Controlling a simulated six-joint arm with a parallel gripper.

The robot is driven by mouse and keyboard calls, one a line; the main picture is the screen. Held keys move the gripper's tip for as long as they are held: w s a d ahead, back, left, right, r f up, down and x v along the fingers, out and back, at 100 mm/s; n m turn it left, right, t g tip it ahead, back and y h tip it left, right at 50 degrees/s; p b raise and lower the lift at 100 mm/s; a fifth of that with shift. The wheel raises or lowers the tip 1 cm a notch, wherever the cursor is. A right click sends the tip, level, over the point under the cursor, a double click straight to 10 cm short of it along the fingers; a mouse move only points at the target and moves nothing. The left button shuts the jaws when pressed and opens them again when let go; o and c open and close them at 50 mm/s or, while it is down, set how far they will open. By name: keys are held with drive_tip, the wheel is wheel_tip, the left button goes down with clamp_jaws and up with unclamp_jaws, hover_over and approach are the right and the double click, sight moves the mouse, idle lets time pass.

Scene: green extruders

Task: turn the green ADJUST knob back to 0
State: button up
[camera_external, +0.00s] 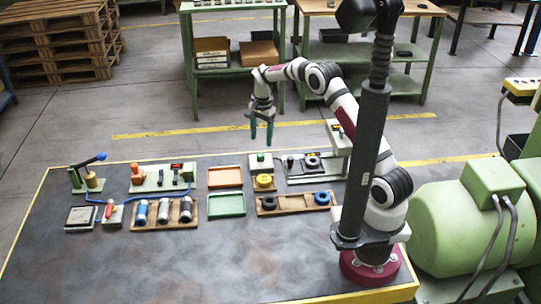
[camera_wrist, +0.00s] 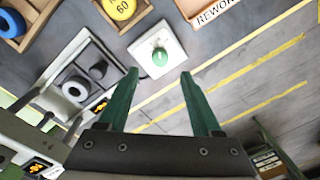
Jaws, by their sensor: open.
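The green knob (camera_wrist: 160,57) sits on a small white box (camera_wrist: 173,45) in the wrist view, just beyond and between my fingertips. In the external view this pale box (camera_external: 260,162) stands near the table's far edge, its knob small. Markings around the knob are too small to read, so its setting cannot be told. My gripper (camera_external: 261,138) has green fingers, is open and empty, and hangs above the box, apart from it. In the wrist view the gripper (camera_wrist: 160,73) shows its two fingers spread with clear space between them.
A yellow disc marked 60 (camera_wrist: 119,7) lies in a wooden holder close to the box. A machine with a grey-white ring (camera_wrist: 75,89) stands on the other side. The orange tray (camera_external: 225,177) and green tray (camera_external: 226,205) lie left. The table's front is clear.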

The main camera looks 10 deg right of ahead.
sight(261, 155)
wheel_tip(261, 155, down, 7)
drive_tip(key=shift+w+a, duration=0.1)
clamp_jaws()
idle(0.4)
